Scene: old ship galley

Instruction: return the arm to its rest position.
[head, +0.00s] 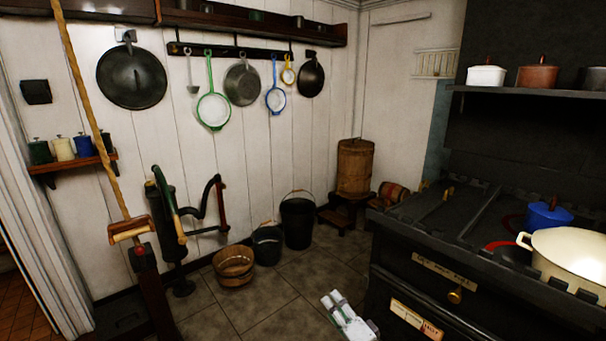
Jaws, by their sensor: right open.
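My right gripper (338,300) shows at the bottom edge of the head view, a little right of the middle. It is pale grey and white, and only its front part is in the picture. It is open, with nothing seen in it. It appears over the tiled floor, to the left of the black stove (418,290). The rest of the right arm is out of the picture. My left gripper is not in view.
A cream pot (570,252) and a blue pot (548,217) stand on the stove. A wooden tub (233,268), black bucket (298,222) and pump (170,240) stand by the wall. Bare floor (270,300) lies between tub and stove.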

